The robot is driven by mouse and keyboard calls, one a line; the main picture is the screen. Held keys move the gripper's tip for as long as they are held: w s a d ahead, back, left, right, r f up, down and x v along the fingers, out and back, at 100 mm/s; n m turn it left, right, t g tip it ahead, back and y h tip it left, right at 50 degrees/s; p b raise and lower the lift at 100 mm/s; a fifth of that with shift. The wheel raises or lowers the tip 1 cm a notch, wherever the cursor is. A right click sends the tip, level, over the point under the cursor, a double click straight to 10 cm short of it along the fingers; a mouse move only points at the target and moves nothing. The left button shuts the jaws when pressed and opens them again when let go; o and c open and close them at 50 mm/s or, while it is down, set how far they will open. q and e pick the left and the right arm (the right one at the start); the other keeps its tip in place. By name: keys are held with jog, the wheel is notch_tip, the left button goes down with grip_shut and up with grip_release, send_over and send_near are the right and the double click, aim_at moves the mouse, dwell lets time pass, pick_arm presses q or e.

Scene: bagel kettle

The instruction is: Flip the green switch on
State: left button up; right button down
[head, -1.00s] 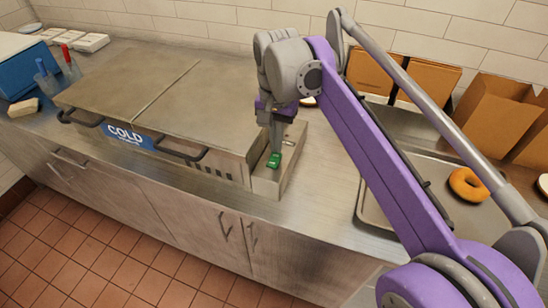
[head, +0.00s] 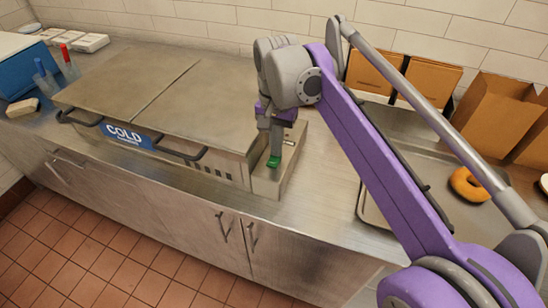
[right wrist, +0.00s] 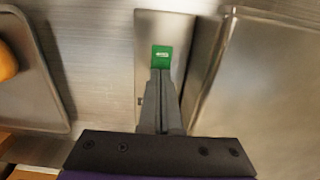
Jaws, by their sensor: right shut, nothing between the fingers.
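The green switch (head: 273,162) sits on the narrow metal panel (head: 268,186) at the right end of the cold unit. In the right wrist view the switch (right wrist: 162,57) is a green rectangle with a small pale mark. My right gripper (head: 270,153) is shut and empty, pointing down with its fingertips at the switch. In the right wrist view the fingertips (right wrist: 161,70) overlap the switch's near edge and hide part of it. I cannot tell whether they touch it or which way it is set. My left gripper is not in view.
The cold unit (head: 190,100) with dark handles stands left of the switch. A metal tray (head: 372,215) with an orange bagel (head: 467,185) lies to the right. Cardboard boxes (head: 495,116) stand at the back right. Counter between panel and tray is clear.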

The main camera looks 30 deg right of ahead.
notch_tip(320, 180, up, 7)
jog(key=p, duration=0.6)
jog(key=shift+f, duration=0.1)
dwell(0.3)
dwell(0.4)
